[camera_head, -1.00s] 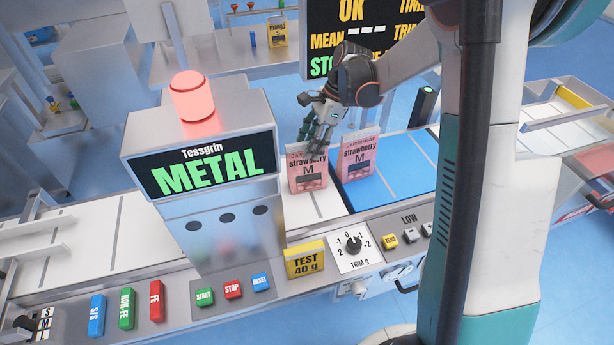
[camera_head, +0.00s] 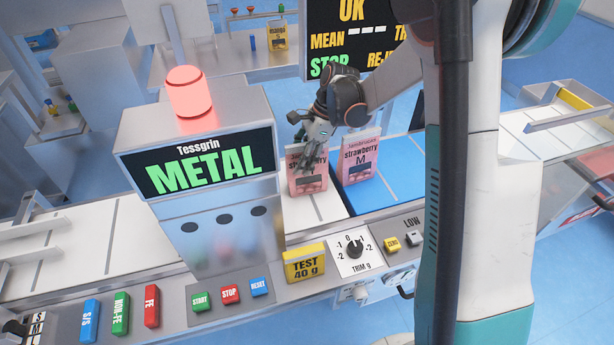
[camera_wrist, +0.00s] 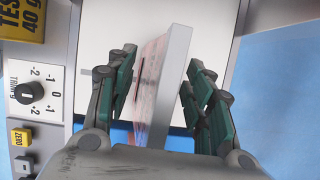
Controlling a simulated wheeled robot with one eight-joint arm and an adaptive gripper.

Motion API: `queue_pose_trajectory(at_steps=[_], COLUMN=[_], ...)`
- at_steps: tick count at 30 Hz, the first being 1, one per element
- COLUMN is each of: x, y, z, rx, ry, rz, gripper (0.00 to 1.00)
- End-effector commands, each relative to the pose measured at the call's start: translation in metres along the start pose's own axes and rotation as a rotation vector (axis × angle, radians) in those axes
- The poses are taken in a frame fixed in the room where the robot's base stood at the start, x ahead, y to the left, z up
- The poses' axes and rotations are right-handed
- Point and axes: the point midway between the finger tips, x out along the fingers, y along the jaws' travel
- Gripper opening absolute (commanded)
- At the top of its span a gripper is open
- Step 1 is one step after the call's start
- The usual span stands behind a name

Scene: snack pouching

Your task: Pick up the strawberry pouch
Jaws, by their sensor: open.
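Two pink strawberry pouches marked M stand upright. The left pouch (camera_head: 308,178) is on the white belt beside the metal detector, and the right pouch (camera_head: 361,160) is on the blue belt. My gripper (camera_head: 308,162) is over the left pouch and hides part of its front. In the wrist view, the open gripper (camera_wrist: 160,90) has its green-padded fingers on either side of the pouch (camera_wrist: 160,85), seen edge-on from above with a grey top edge. Gaps show between the pouch and the fingers.
The metal detector (camera_head: 200,165), with a lit red lamp (camera_head: 188,92) and a METAL display, stands just left of the pouch. A control panel with a yellow TEST block (camera_head: 305,264) and a trim knob (camera_head: 354,247) runs along the front. The blue belt (camera_head: 400,175) has free room.

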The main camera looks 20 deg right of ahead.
Motion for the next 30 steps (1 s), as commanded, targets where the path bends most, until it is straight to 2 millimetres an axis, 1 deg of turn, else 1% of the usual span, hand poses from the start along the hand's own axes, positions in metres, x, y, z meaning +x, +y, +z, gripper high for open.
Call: queue_pose_trajectory(at_steps=[17,18,20,21,24,30], x=[0.0040,0.0040,0.0040,0.0040,0.0040,0.0040], y=[0.0000,0.0000,0.0000,0.0000,0.0000,0.0000], z=[-0.0017,-0.0017,-0.0017,-0.0017,-0.0017,-0.0017], rx=[0.000,0.000,0.000,0.000,0.000,0.000], ry=[0.000,0.000,0.000,0.000,0.000,0.000], rz=[0.000,0.000,0.000,0.000,0.000,0.000], gripper=[0.48,0.43,0.29,0.20,0.00,0.00])
